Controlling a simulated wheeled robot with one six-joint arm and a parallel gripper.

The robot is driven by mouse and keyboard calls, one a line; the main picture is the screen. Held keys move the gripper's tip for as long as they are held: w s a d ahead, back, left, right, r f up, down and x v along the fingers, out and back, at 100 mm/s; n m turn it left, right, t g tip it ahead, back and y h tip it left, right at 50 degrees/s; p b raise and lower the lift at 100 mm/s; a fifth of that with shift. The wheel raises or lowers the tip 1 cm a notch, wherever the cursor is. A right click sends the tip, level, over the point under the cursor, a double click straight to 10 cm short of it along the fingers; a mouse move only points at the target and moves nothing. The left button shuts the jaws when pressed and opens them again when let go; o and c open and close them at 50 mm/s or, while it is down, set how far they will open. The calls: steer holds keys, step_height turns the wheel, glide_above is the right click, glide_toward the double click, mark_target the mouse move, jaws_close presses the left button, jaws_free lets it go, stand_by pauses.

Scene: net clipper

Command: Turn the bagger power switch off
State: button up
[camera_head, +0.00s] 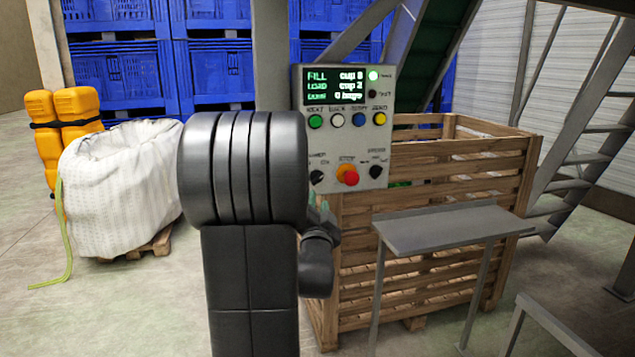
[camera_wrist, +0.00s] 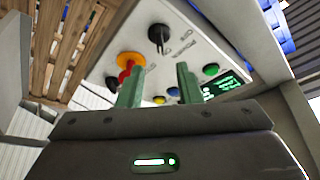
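The grey control panel (camera_head: 345,128) faces me in the head view, with a lit display, a row of coloured buttons and a red stop button (camera_head: 347,174). A black rotary knob (camera_head: 317,177) sits left of the stop and another black knob (camera_head: 375,172) right of it. Their labels are too blurred to tell which is the bagger power switch. In the wrist view the panel is turned over, with one knob (camera_wrist: 160,38) above the stop and the other (camera_wrist: 111,84) lower left. My gripper (camera_wrist: 157,75) is open and empty, its green fingers apart, below the panel; my arm mostly hides it in the head view.
A wooden slatted crate (camera_head: 430,265) stands behind and below the panel. A grey metal stand (camera_head: 455,228) is in front of the crate. A white bulk bag (camera_head: 115,190) sits at left before blue crates (camera_head: 125,75).

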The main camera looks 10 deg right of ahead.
mark_target(319, 179)
steer(key=p+x, duration=0.1)
steer(key=x, duration=0.7)
steer(key=shift+w+d+r, duration=0.1)
steer(key=shift+w, duration=0.25)
jaws_close()
